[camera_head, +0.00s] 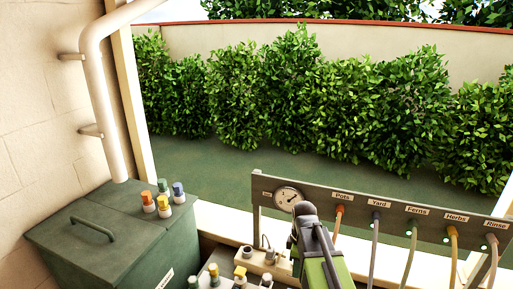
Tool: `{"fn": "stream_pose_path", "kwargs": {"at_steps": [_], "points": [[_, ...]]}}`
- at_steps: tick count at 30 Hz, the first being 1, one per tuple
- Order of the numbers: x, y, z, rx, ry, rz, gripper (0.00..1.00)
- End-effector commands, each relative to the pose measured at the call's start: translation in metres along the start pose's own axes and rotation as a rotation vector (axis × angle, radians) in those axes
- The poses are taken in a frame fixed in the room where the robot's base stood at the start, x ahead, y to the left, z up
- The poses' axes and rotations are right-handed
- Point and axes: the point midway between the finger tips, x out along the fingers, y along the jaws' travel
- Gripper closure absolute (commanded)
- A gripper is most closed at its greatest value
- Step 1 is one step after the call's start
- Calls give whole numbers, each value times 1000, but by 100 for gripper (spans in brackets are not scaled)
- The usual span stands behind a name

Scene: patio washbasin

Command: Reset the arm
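My arm (322,262), green and dark grey, rises from the bottom edge right of centre. Its dark rounded upper end (305,212) stands in front of the grey panel, just below the round gauge. No fingertips can be made out, so I cannot tell whether my gripper is open or shut, or whether it holds anything.
The grey panel (385,208) carries a gauge (288,197) and several hoses labelled Pots, Yard, Ferns, Herbs and Rinse. A green lidded box (85,240) with coloured-capped pieces (163,206) stands left. More capped pieces (240,276) sit at bottom centre. A pipe (100,95) runs down the wall.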

Motion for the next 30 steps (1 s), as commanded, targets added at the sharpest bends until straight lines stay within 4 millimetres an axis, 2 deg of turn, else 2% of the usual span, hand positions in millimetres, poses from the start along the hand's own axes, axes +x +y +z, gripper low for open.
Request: {"fn": "stream_pose_path", "kwargs": {"at_steps": [1, 3, 6, 9, 15, 18, 22, 30], "points": [[31, -8, 4, 4, 0, 0, 63], [52, -18, 8, 62, 0, 0, 63], [76, -35, 16, 275, -1, 1, 63], [84, -48, 21, 519, -1, 2, 63], [80, -62, 27, 984, 0, 3, 63], [80, -61, 26, 1127, 0, 3, 63], [80, -60, 26, 1193, 0, 3, 63], [80, -60, 26, 1195, 0, 3, 63]]}}
